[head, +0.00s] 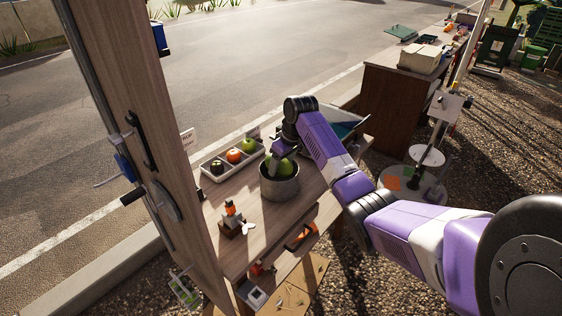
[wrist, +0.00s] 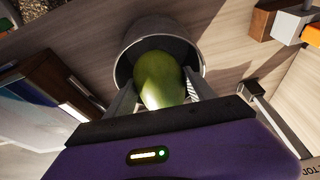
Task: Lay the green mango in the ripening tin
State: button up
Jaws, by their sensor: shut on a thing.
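The green mango (wrist: 160,80) is between the two fingers of my gripper (wrist: 160,98) in the wrist view. My gripper is shut on it. The ripening tin (wrist: 127,64) is a round grey tin directly beyond the mango, and the mango overlaps its mouth. In the head view the tin (head: 279,188) stands on the wooden counter, and the mango (head: 284,166) shows at its rim, partly hidden by my gripper (head: 276,160). I cannot tell whether the mango touches the tin's bottom.
A white tray (head: 207,178) with a dark green fruit, an orange fruit (head: 234,155) and a green fruit (head: 248,145) lies behind the tin. A wooden post (head: 140,110) rises at the left.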

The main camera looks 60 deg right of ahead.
jog(key=shift+f+b, duration=1.2)
jog(key=shift+f, duration=1.75)
jog(key=shift+f+b, duration=0.4)
jog(key=shift+f, duration=0.55)
jog(key=o, duration=1.1)
jog(key=shift+c, duration=0.2)
jog(key=shift+f, duration=0.1)
notch_tip(320, 180, up, 13)
jog(key=p, duration=1.2)
jog(key=shift+r, duration=1.35)
